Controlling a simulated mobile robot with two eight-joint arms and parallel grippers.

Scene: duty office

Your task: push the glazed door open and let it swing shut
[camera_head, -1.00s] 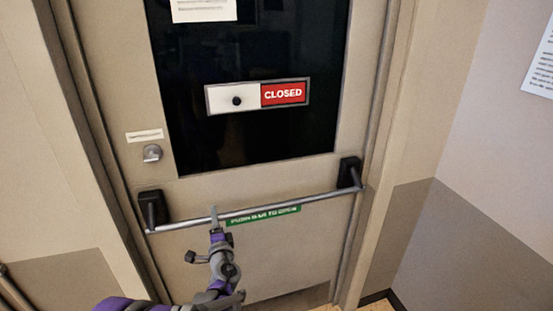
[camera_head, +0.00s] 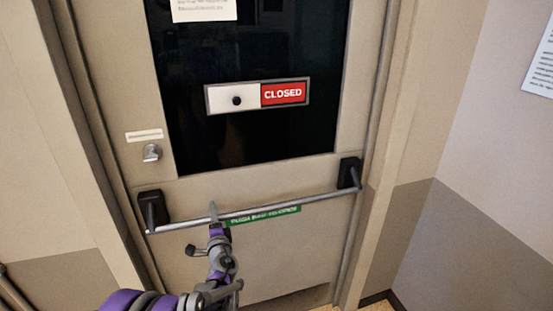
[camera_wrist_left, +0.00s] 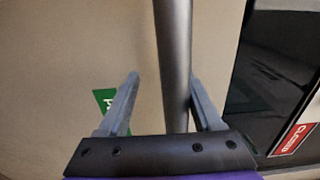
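The beige glazed door (camera_head: 270,250) stands in its frame and looks shut, with a dark glass pane (camera_head: 250,45). A grey push bar (camera_head: 275,205) runs across it between two black brackets, above a green label (camera_head: 262,215). My left gripper (camera_head: 213,208) is at the left part of the bar. In the left wrist view, the gripper (camera_wrist_left: 164,78) has its fingers apart, with the bar (camera_wrist_left: 174,50) between them, nearer the right finger. I cannot tell whether the fingers or palm touch the bar. My right gripper is not in view.
A sliding sign (camera_head: 257,96) on the glass reads CLOSED. A round lock (camera_head: 152,153) sits left of the pane. The door frame (camera_head: 85,130) borders the door on the left, and a wall (camera_head: 460,200) stands close on the right.

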